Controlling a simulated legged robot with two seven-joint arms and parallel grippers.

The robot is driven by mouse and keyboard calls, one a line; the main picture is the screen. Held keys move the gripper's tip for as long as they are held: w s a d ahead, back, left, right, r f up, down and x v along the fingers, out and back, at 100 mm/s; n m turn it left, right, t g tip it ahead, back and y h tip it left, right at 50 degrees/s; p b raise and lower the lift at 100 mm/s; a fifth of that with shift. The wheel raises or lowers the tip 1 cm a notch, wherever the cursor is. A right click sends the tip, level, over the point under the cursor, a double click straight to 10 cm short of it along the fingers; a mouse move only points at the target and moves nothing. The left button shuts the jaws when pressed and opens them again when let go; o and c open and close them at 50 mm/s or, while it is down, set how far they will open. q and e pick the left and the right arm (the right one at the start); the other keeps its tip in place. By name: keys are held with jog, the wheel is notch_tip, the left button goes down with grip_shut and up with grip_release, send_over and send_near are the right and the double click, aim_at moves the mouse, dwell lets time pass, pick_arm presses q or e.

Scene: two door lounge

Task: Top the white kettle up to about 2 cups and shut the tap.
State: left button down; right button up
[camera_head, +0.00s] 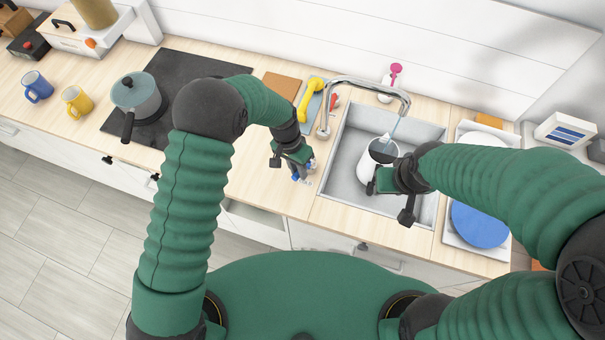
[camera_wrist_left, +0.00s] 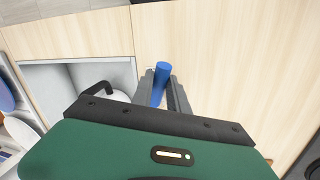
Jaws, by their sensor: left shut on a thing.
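The white kettle (camera_head: 366,162) stands in the sink (camera_head: 348,185) under the tap spout (camera_head: 404,100). A thin pale stream (camera_head: 394,128) runs from the spout into its dark open top. My right gripper (camera_head: 378,187) is against the kettle's near right side; whether its jaws are closed on the handle is hidden. My left gripper (camera_head: 298,172) is left of the sink over the counter. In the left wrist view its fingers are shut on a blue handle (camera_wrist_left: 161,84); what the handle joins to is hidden. The kettle (camera_wrist_left: 114,95) shows there partly, behind the gripper body.
A yellow thing (camera_head: 311,97) and a small red piece (camera_head: 335,101) lie behind my left gripper. A soap bottle (camera_head: 391,80) stands behind the sink, and a rack with a blue plate (camera_head: 480,223) is at its right. A pot (camera_head: 138,95) sits on the black hob.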

pick_arm(q)
jog(key=shift+w+a+r+m, duration=0.15)
jog(key=shift+w+m, duration=0.15)
jog(key=c, duration=1.3)
grip_release()
notch_tip(320, 180, up, 16)
jog(key=w+a+b, duration=0.2)
jog(key=b, duration=0.1)
jog(key=shift+a, duration=0.15)
jog(key=shift+r, duration=0.1)
